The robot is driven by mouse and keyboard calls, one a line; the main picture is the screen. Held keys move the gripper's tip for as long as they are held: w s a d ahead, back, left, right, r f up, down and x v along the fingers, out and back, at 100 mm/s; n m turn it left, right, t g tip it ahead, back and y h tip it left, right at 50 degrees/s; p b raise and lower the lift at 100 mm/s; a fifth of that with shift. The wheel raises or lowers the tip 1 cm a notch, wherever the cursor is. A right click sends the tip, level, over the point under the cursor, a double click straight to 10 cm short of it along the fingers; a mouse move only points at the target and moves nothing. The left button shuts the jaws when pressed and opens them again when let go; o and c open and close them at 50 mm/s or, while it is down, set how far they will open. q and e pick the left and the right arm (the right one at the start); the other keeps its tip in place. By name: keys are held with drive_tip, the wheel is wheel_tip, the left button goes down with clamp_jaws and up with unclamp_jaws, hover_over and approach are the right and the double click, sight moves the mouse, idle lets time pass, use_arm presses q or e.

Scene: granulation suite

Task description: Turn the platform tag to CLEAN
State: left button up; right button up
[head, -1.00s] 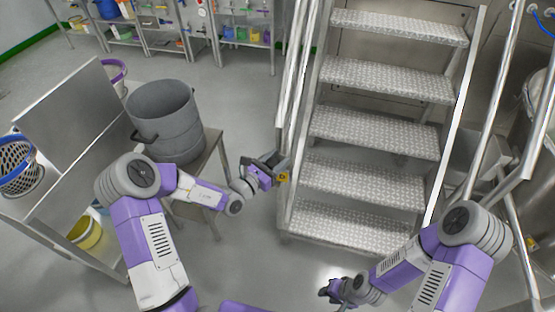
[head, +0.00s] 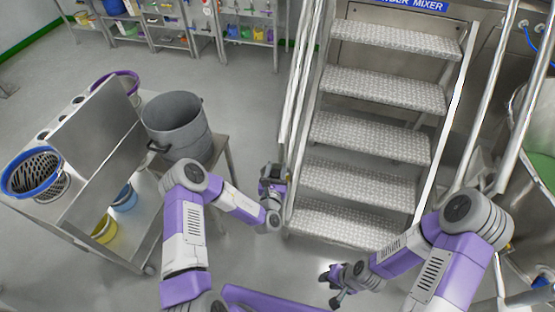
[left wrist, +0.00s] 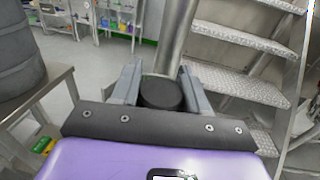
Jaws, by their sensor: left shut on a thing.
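My left gripper (head: 271,181) is at the left side of the steel stairs (head: 368,130), by the lower end of the handrail (head: 296,110). In the left wrist view its two grey fingers (left wrist: 160,88) are closed on either side of a dark round piece (left wrist: 161,93), in front of a steel rail post (left wrist: 177,40). I cannot make out the platform tag's face or wording in either view now; the gripper covers that spot. My right gripper (head: 332,286) is low in front of the stairs, with its dark fingers apart and nothing seen between them.
A steel cart (head: 75,215) with a blue-rimmed basket (head: 32,172) is further left. Shelves (head: 250,30) line the back. A blue mixer sign (head: 408,5) is above the stairs. Floor between is clear.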

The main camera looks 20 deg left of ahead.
use_arm(q)
drive_tip(key=n+y+p, duration=0.1)
drive_tip(key=y+p, duration=0.1)
drive_tip(key=n+g+y+p, duration=0.1)
drive_tip(key=p, duration=0.1)
drive_tip(key=n+y+p, duration=0.1)
drive_tip(key=y+p, duration=0.1)
drive_tip(key=shift+a+r+n+g+y, duration=0.3)
drive_tip(key=shift+s+a+f+n+g+y+p, duration=0.1)
drive_tip(key=shift+n+g+y+p, duration=0.25)
drive_tip(key=shift+y, duration=0.2)
drive_tip(key=shift+a+n+g+y+p, duration=0.1)
drive_tip(key=shift+n+g+y+p, duration=0.15)
drive_tip(key=shift+n+y, duration=0.25)
drive_tip(key=shift+n+g+y, duration=0.6)
drive_tip(key=shift+n+y, duration=0.05)
drive_tip(key=shift+y, duration=0.3)
drive_tip(key=shift+s+a+n+g+y+p, duration=0.1)
drive_tip(key=shift+n+g+y+p, duration=0.05)
drive_tip(key=shift+n+g+y, duration=0.4)
drive_tip(key=shift+s+a+n+g+y+p, duration=0.1)
drive_tip(key=shift+n+g+y+p, duration=0.05)
drive_tip(key=shift+n+g+y, duration=0.35)
drive_tip(key=shift+y, duration=0.25)
drive_tip(key=o, duration=1)
drive_tip(key=shift+o, duration=0.2)
drive_tip(key=shift+f, duration=0.1)
